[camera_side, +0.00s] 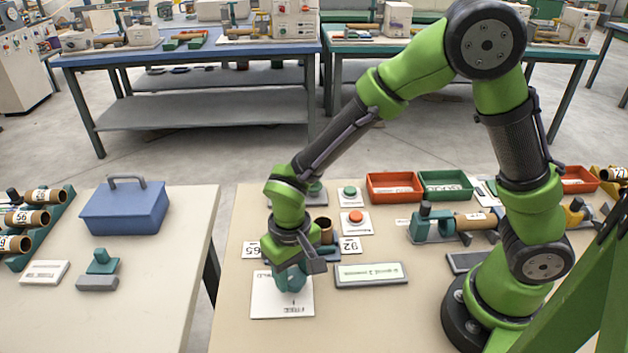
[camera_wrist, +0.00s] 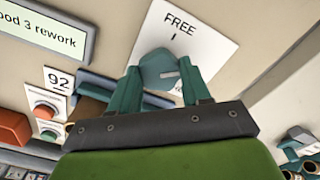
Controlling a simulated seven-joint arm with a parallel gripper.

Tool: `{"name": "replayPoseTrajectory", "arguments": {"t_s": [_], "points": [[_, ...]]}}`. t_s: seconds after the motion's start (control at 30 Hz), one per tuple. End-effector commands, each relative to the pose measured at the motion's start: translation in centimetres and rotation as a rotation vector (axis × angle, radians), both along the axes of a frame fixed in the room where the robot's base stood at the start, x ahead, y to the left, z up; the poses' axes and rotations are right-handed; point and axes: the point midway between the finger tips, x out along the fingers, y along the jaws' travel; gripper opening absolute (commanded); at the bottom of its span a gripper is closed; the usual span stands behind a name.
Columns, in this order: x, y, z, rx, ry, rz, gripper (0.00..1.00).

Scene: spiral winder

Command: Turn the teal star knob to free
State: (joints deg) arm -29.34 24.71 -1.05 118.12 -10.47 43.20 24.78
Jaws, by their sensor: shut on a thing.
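The teal star knob (camera_wrist: 158,68) sits on a white plate (camera_wrist: 207,42) marked FREE with a short tick below the word. A pale line on the knob's face lies toward its right side, not in line with the FREE tick. Another mark on the plate is mostly hidden by my right finger. My gripper (camera_wrist: 160,84) has its two teal fingers on either side of the knob and is shut on it. In the side view my gripper (camera_side: 291,272) points down over the white plate (camera_side: 268,305) at the table's front, and the knob is largely covered.
A small display (camera_side: 370,274) lies right of the plate; its readable text in the wrist view ends "3 rework". Behind are a brown tube (camera_side: 324,230), a 92 tag (camera_side: 351,246) and an orange button (camera_side: 356,216). Table left of the plate is bare.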

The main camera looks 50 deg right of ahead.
Motion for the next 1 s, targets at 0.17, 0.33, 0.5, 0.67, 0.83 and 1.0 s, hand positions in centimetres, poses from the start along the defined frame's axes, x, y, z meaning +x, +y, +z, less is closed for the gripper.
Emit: {"name": "replayPoseTrajectory", "arguments": {"t_s": [0.17,0.33,0.5,0.67,0.83,1.0], "points": [[0.04,-0.08,0.11,0.001,-0.001,0.167,0.17],[0.05,-0.1,0.11,0.001,-0.001,0.327,0.17],[0.06,-0.14,0.11,0.0,-0.001,0.487,0.17],[0.07,-0.16,0.11,0.0,0.0,0.628,0.17],[0.08,-0.16,0.11,-0.001,0.0,0.755,0.17],[0.07,-0.15,0.11,0.0,0.0,0.85,0.17]]}}
